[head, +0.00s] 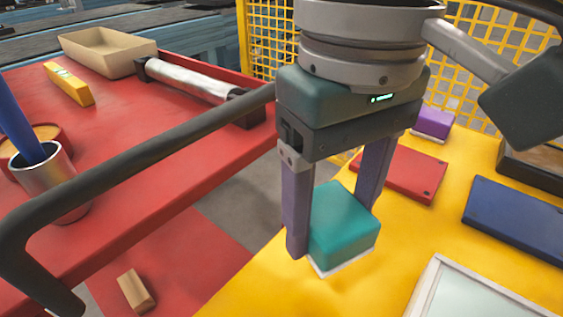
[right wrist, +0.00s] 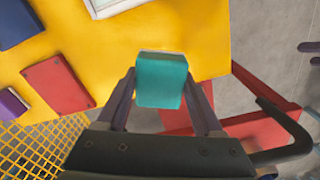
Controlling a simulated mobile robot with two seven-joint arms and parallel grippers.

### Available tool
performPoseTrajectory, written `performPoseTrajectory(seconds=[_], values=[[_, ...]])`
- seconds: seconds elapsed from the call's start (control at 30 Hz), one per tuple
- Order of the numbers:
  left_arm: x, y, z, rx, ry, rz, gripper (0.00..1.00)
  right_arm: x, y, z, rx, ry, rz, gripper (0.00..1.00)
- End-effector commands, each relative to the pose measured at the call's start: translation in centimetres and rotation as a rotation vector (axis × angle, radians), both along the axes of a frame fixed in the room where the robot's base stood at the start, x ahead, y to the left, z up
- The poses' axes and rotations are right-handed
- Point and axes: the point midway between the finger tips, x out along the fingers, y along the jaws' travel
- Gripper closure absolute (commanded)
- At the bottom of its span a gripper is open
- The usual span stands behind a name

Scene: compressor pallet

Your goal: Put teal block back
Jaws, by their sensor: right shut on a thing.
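The teal block (head: 343,228) has a pale base edge and is between the two purple fingers of my right gripper (head: 332,212) in the head view. The right gripper is shut on it, over the left edge of the yellow table (head: 262,287). I cannot tell whether its base touches the yellow top. In the right wrist view the teal block (right wrist: 161,80) sits between the fingertips (right wrist: 160,88). My left gripper is not in view.
On the yellow table are a red plate (head: 403,174), a blue plate (head: 517,217), a purple block (head: 434,122) and a white-framed panel (head: 480,292). A red table (head: 150,150) with a tray (head: 107,52) and metal cup (head: 48,180) stands left, across a gap. Yellow mesh (head: 268,35) stands behind.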

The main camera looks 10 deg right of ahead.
Motion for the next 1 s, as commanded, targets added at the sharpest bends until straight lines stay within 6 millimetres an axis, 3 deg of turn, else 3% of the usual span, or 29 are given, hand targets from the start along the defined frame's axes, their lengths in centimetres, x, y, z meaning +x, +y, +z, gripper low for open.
performPoseTrajectory(seconds=[0.4,0.83,0.87,1.0], values=[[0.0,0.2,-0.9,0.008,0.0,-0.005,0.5,0.0,0.1,-5.2,0.002,0.001,-0.002,0.76],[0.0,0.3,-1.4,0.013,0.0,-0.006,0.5,0.0,0.0,-5.8,0.001,-0.002,-0.001,0.76],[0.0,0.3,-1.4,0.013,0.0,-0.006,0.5,0.0,0.0,-5.8,0.001,-0.001,-0.001,0.31],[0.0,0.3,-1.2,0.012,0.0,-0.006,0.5,0.0,0.0,-5.6,0.001,-0.001,-0.001,0.15]])
